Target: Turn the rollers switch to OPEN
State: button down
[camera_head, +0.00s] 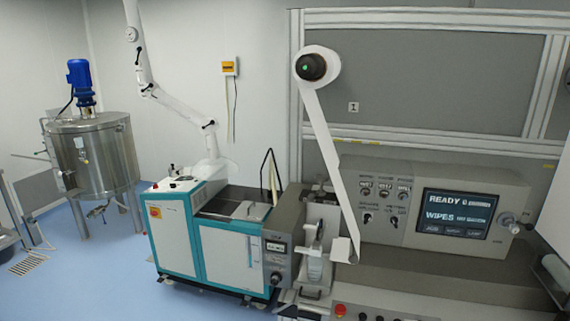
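The grey control panel (455,181) of the converter stands at the right. Left of its screen is a cluster of small knobs and toggle switches (367,218), with labels too small to read. I cannot tell which one is the rollers switch or how it is set. The screen (456,213) reads READY and WIPES. My gripper is not in view.
A white web (326,130) runs down from a roll (331,62) left of the panel. A grey-and-teal machine (225,240) stands left of the converter. A steel tank (105,160) is at the far left. Blue floor (105,270) is clear between them. Buttons (340,310) line the front edge.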

aim_at(368, 216)
jog(key=i+j+z, duration=0.25)
jog(key=i, duration=0.25)
jog(key=i+j+z, duration=0.3)
jog(key=i, duration=0.15)
